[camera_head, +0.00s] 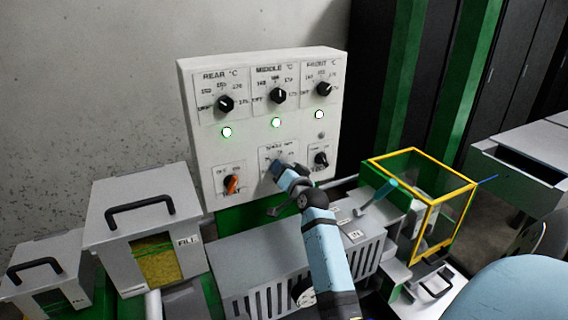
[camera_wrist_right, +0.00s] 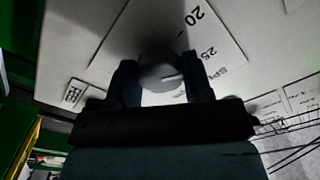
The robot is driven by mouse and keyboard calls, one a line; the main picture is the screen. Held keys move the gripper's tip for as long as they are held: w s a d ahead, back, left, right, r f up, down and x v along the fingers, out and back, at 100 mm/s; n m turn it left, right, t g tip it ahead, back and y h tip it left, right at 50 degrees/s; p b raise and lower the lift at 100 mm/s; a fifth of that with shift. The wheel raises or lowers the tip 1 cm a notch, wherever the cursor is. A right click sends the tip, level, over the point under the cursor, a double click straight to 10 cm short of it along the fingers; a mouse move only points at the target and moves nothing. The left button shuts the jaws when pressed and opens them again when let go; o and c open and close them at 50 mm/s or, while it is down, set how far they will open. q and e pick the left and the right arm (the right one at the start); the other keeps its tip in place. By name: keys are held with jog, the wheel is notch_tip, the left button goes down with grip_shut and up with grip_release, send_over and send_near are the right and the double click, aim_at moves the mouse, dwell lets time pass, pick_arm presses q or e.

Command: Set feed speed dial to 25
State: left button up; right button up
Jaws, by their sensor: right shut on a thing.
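The feed speed dial (camera_wrist_right: 160,75) is a round dark knob with a short white mark, on a white label plate (camera_wrist_right: 222,70) printed with 20 and 25. My right gripper (camera_wrist_right: 161,82) has one finger on each side of the knob and is shut on it. The white mark points to the right in the wrist view, toward the finger near the 25; the exact reading cannot be told. In the head view my right gripper (camera_head: 278,172) is at the lower middle of the white control panel (camera_head: 240,145) and hides the dial. My left gripper is not in view.
A yellow-framed guard (camera_head: 440,207) stands at right, a grey handled box (camera_head: 143,225) at left.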

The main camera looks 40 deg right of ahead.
jog(key=shift+m+p, duration=0.7)
jog(key=shift+m, duration=0.4)
jog(key=o, duration=0.9)
jog(key=shift+o, duration=0.2)
